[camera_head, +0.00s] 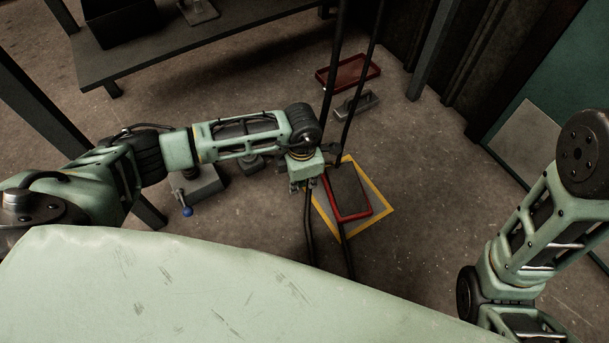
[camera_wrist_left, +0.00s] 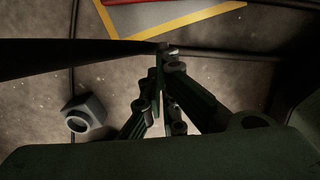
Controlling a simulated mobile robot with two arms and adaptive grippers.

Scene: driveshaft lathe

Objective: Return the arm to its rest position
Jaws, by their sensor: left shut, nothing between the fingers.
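My left arm reaches in from the left in the head view, with its gripper (camera_head: 302,187) hanging over the floor, just left of a red-rimmed tray. In the left wrist view the fingers of my left gripper (camera_wrist_left: 160,52) come together with nothing between them. My right arm (camera_head: 535,235) shows at the right of the head view, bent downward. Its gripper is outside the picture.
A red-rimmed tray (camera_head: 368,213) lies on a yellow-bordered floor square (camera_head: 384,205). Dark cables (camera_head: 309,228) hang close to my left gripper. Another red tray (camera_head: 348,86) lies farther back. A dark table (camera_head: 180,55) stands at upper left. A grey block with a blue-knobbed lever (camera_head: 200,184) sits under my left arm.

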